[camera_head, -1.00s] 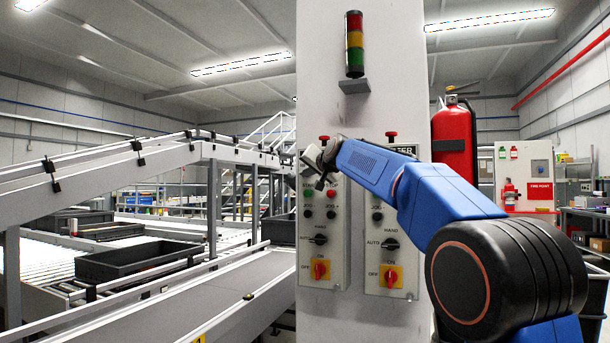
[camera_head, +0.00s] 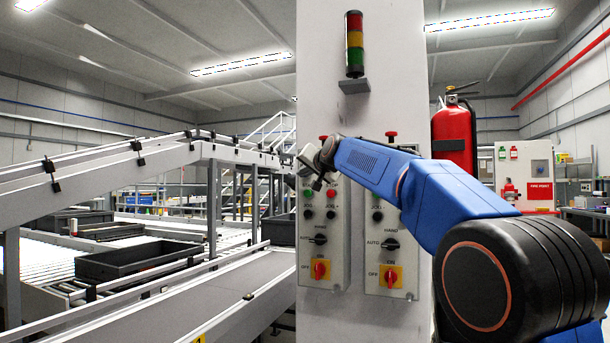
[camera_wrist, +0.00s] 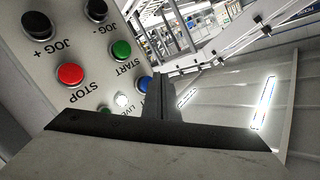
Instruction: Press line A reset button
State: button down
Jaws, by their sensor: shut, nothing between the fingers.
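In the wrist view a grey control panel (camera_wrist: 60,105) shows upside down. A blue button (camera_wrist: 145,83), its label hidden, sits beside my shut gripper (camera_wrist: 165,88), which covers part of that corner. Near it are a green START button (camera_wrist: 121,49), a red STOP button (camera_wrist: 71,74) and a small white lamp (camera_wrist: 122,100). In the head view my gripper (camera_head: 310,160) is at the upper part of the left panel (camera_head: 337,262) and hides its top. I cannot tell whether the fingers touch the blue button. No line A label is readable.
A second similar panel (camera_head: 371,277) stands to the right, partly behind my arm. A stack light (camera_head: 354,45) is above on the pillar (camera_head: 395,60). A fire extinguisher (camera_head: 453,135) hangs at the right. Conveyors (camera_head: 230,300) with black totes (camera_head: 130,262) lie at the left.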

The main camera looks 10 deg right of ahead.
jog(key=shift+s+a, duration=0.1)
jog(key=s+a, duration=0.1)
jog(key=s, duration=0.1)
jog(key=s+a, duration=0.1)
jog(key=s, duration=0.1)
jog(key=shift+a, duration=0.4)
jog(key=shift+w, duration=0.1)
dwell(0.8)
jog(key=s+d+f+n+g+h, duration=0.1)
jog(key=s+d+f+n+g, duration=0.1)
jog(key=s+f, duration=1.6)
jog(key=s+d+f+n+g, duration=0.1)
jog(key=s+f+g, duration=0.4)
jog(key=s+f, duration=1.3)
jog(key=s+d+f+n+g+h, duration=0.1)
jog(key=s+d+f+g, duration=0.3)
jog(key=s+f, duration=1.4)
jog(key=shift+n+h, duration=0.3)
jog(key=shift+n, duration=0.5)
jog(key=shift+s+d, duration=0.1)
